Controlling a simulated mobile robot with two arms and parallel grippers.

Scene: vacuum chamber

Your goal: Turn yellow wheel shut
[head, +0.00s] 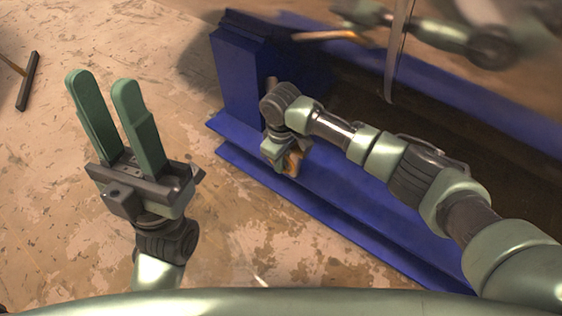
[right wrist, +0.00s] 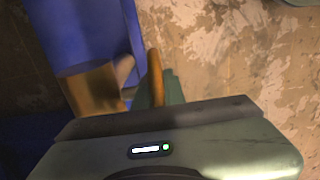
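The yellow wheel (head: 292,162) shows in the head view as a small orange-yellow piece beside the blue frame, mostly hidden by my right gripper (head: 282,152). In the right wrist view its curved rim (right wrist: 155,75) stands between the green fingers of my right gripper (right wrist: 160,90), which sit close on both sides of it. A brownish metal cylinder (right wrist: 92,88) is left of the rim. My left gripper (head: 103,82) is open and empty above the floor at the left, well apart from the wheel.
A blue frame (head: 241,80) with a long low blue base (head: 340,205) runs to the right. A shiny dark panel (head: 450,110) behind it reflects my arm. A dark bar (head: 28,80) lies at far left. The stained floor (head: 90,40) at left is otherwise clear.

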